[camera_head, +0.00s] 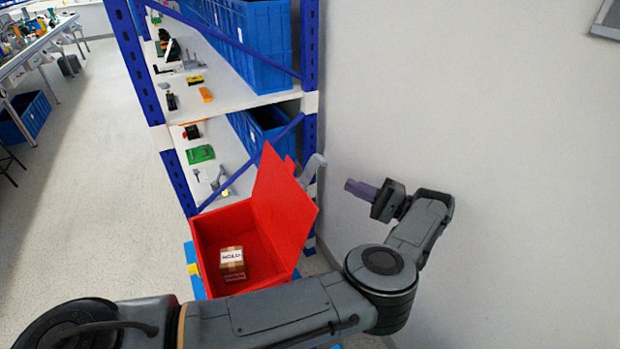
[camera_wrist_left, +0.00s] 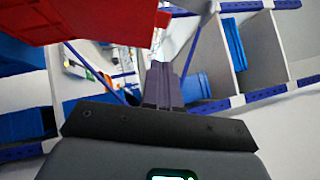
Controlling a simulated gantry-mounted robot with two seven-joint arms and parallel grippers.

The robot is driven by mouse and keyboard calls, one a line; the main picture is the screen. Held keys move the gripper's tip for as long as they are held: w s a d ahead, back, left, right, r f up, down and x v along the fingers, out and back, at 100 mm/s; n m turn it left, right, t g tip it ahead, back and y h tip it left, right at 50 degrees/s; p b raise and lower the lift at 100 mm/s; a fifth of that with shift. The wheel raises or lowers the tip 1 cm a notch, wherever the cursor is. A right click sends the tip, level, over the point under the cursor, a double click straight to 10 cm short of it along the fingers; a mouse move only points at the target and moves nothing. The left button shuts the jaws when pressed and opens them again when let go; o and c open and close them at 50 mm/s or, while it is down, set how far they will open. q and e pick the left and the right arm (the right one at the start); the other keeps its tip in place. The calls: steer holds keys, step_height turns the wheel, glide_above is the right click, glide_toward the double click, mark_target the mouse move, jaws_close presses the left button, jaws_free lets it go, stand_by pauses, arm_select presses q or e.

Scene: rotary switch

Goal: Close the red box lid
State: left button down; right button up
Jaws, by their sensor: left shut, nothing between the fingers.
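The red box (camera_head: 219,226) stands open in the head view, with its lid (camera_head: 280,205) raised on the right side and tilted. A small brown carton (camera_head: 231,262) with a white label lies inside the box. My left gripper (camera_head: 350,187) is to the right of the lid, behind its outer face, and apart from it. Its fingers are shut and empty and point left. In the left wrist view, red surface (camera_wrist_left: 80,18) fills the upper left, beyond the closed fingertips (camera_wrist_left: 160,70). My right gripper is not in view.
A blue-framed shelf (camera_head: 308,60) with blue bins (camera_head: 262,45) and small parts stands behind the box. A grey handle-like piece (camera_head: 313,168) is between the lid and my gripper. The white wall (camera_head: 480,130) is at the right. Open floor (camera_head: 95,180) lies to the left.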

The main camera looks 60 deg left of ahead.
mark_target(293, 166)
arm_select(q)
steer(key=p+x, duration=0.1)
steer(key=x, duration=0.2)
steer(key=s+d+p+x, duration=0.1)
steer(key=p+x, duration=0.1)
steer(key=x, duration=0.2)
steer(key=r+p+x, duration=0.1)
steer(key=p+x, duration=0.1)
steer(key=x, duration=0.2)
steer(key=shift+s+d, duration=0.35)
steer(key=shift+s, duration=0.1)
steer(key=shift+s+a, duration=0.1)
steer(key=shift+s, duration=0.2)
